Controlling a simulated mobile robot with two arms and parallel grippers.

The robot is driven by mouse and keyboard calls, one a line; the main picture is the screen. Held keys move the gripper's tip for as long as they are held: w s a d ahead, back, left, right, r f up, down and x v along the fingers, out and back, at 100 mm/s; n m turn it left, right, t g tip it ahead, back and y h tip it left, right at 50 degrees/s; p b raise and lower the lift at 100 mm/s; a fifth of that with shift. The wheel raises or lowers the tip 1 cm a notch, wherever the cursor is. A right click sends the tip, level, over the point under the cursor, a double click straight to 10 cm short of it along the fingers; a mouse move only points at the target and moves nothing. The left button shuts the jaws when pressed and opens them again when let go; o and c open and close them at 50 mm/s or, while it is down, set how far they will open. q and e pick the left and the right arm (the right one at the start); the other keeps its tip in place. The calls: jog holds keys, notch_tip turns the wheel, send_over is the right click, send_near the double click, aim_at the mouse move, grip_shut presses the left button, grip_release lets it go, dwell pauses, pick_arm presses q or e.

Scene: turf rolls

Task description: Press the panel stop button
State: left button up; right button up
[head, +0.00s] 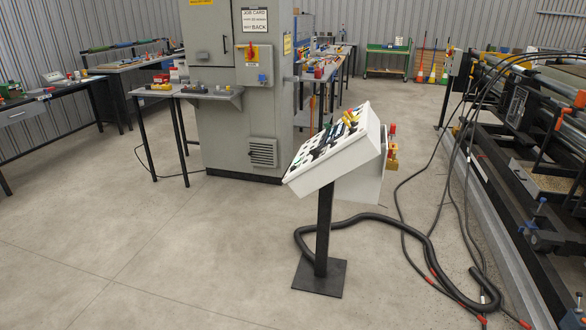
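A white sloped control panel (345,160) stands on a dark post (324,230) with a square base plate (319,277), right of the picture's middle. Its face is turned to the left and seen at a steep angle, with several small dark, green and yellow controls. I cannot tell a stop button apart on it. Small red and yellow parts (392,148) show at the panel's right side, partly hidden. Neither of my grippers is in view.
A grey cabinet (225,125) with a red knob on a yellow plate (250,52) stands behind. A thick black hose (385,219) and cables (402,205) lie right of the post, beside a long machine (520,170). The floor in front and left is clear.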

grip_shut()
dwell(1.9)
